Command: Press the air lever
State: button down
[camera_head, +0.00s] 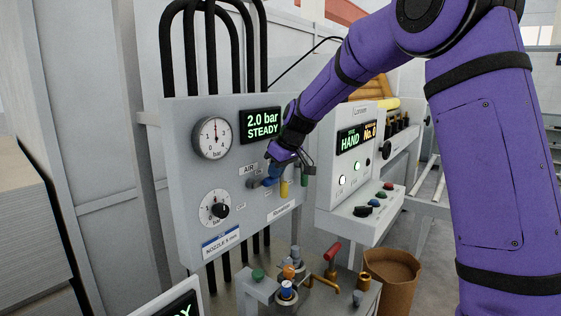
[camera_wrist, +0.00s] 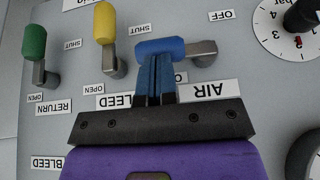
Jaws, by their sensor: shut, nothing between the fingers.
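The air lever, with a blue handle (camera_wrist: 160,47) on a grey metal arm, lies sideways on the grey panel in the wrist view, beside the AIR label (camera_wrist: 209,90). My gripper (camera_wrist: 155,62) is shut, its blue fingers together and empty. The fingertips are at the blue handle and overlap its edge; I cannot tell for sure whether they touch. In the head view my gripper (camera_head: 277,172) is at the panel below the 2.0 bar STEADY display (camera_head: 261,124), and it partly hides the lever.
A yellow lever (camera_wrist: 105,22) and a green lever (camera_wrist: 35,42) stand beside the blue one. A pressure gauge (camera_head: 213,137) and a black knob dial (camera_head: 216,209) are to the left on the panel. A HAND console (camera_head: 352,165) stands to the right. Brass fittings (camera_head: 290,272) stand below.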

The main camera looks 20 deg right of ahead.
jog(key=shift+w+a+f, duration=0.1)
jog(key=shift+f, duration=0.15)
jog(key=shift+w+d+f+g+y, duration=0.1)
jog(key=shift+d+f+g+y, duration=0.15)
jog(key=shift+y, duration=0.25)
dwell(0.3)
notch_tip(320, 180, down, 5)
jog(key=m+g+y, duration=0.1)
jog(key=g+y, duration=0.1)
jog(key=y, duration=0.1)
jog(key=m+g+y, duration=0.1)
jog(key=y, duration=0.2)
jog(key=shift+r+g, duration=0.15)
jog(key=shift+g, duration=0.2)
jog(key=shift+f, duration=0.2)
jog(key=shift+d+r, duration=0.1)
dwell(0.4)
